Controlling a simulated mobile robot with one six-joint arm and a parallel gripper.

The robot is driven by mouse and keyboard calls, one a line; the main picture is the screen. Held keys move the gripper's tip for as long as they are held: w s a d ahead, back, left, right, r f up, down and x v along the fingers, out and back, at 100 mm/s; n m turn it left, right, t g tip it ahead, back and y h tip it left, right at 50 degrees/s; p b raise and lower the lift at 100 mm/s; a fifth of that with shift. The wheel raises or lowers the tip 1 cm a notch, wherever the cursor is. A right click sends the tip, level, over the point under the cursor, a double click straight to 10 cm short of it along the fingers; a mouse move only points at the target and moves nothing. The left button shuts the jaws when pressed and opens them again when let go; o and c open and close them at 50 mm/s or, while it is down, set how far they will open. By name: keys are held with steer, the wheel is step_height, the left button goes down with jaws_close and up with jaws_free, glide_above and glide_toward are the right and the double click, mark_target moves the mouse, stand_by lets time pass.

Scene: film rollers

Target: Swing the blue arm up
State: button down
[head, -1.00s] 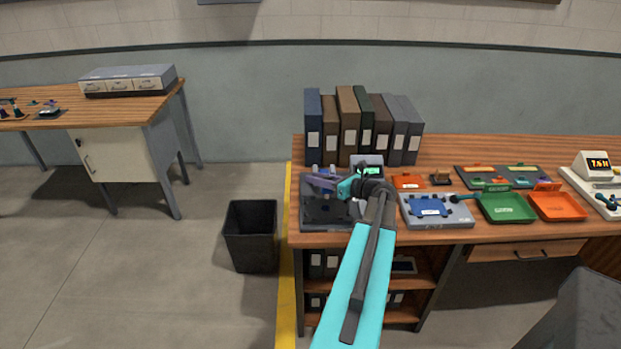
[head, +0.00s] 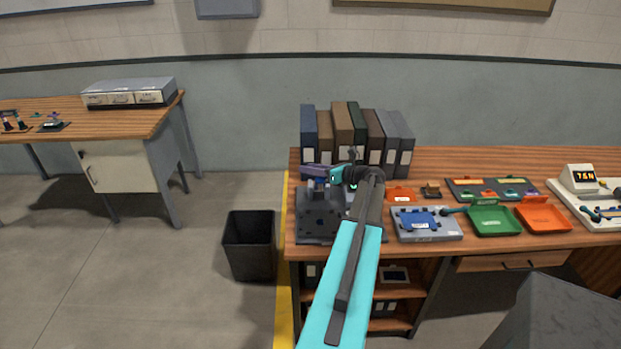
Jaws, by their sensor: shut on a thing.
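The fingers and my arm hide most of the grip, and the arm's exact angle is too small to tell.
Several binders (head: 357,135) stand close behind my gripper. A grey fixture with a blue plate (head: 425,222), a green tray (head: 492,219) and an orange tray (head: 542,217) lie to the right. A black bin (head: 249,245) stands on the floor left of the bench.

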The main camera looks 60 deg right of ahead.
steer(key=shift+w+d, duration=0.2)
steer(key=shift+d, duration=0.3)
steer(key=shift+w+d, duration=0.15)
steer(key=shift+d, duration=0.3)
steer(key=shift+s+f, duration=0.15)
stand_by(0.3)
steer(key=c, duration=1.5)
jaws_free()
steer(key=shift+o, duration=0.6)
steer(key=shift+d+f, duration=0.15)
steer(key=shift+d, duration=0.1)
steer(key=shift+a, duration=0.1)
steer(key=shift+r, duration=0.2)
